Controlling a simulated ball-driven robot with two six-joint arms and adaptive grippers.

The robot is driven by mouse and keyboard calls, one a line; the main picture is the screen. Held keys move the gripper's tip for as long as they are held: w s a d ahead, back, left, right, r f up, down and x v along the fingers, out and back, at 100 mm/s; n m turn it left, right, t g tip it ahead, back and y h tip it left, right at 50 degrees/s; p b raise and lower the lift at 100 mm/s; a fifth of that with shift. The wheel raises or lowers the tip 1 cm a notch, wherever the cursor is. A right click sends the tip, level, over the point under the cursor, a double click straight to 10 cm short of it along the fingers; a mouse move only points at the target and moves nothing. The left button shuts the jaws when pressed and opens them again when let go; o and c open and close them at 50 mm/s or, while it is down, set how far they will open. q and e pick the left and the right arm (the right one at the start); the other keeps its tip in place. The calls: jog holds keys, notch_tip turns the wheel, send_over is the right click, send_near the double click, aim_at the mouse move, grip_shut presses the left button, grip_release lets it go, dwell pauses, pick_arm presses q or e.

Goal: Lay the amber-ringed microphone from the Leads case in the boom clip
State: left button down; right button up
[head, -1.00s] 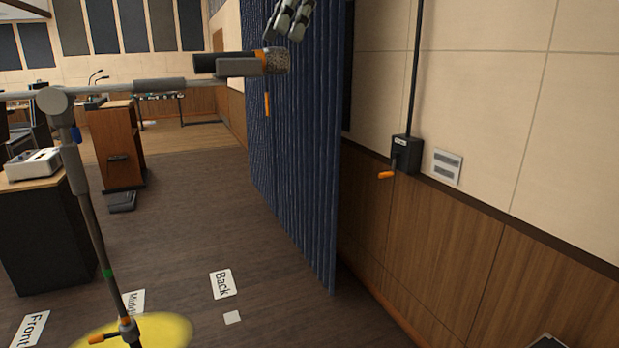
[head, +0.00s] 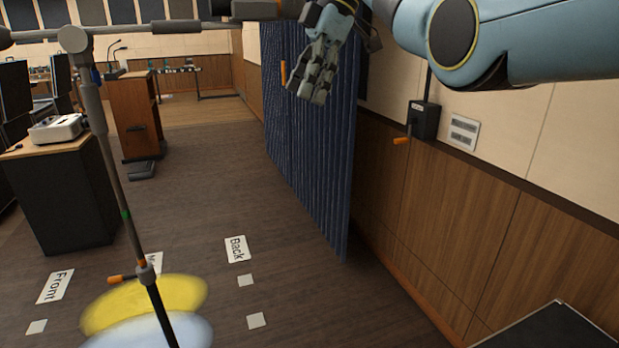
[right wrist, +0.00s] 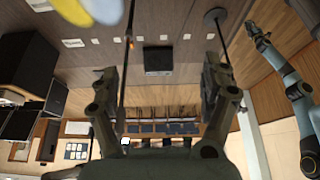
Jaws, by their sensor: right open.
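The microphone (head: 253,9) is a dark cylinder at the top edge of the head view, at the end of the boom (head: 170,27). Only part of it shows; its amber ring is not clear now. The boom clip is mostly cut off or hidden there. My right gripper (head: 312,85) hangs just right of and below the microphone, fingers down. In the right wrist view my right gripper (right wrist: 162,85) has its fingers wide apart with nothing between them. My left gripper (right wrist: 258,32) shows small at the right of that view; its jaws are unclear.
The stand's pole (head: 120,200) rises from a pale blue and yellow floor disc. A blue curtain (head: 310,160) hangs behind my right gripper. A crank box (head: 424,120) is on the right wall. A black case (head: 555,330) is at lower right. The middle floor is clear.

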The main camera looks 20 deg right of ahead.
jog(key=s+f+b, duration=0.3)
jog(key=f+b, duration=0.1)
jog(key=f, duration=1.1)
jog(key=shift+b, duration=0.35)
jog(key=shift+r, duration=0.1)
notch_tip(320, 180, up, 8)
jog(key=p, duration=0.7)
jog(key=shift+p, duration=0.35)
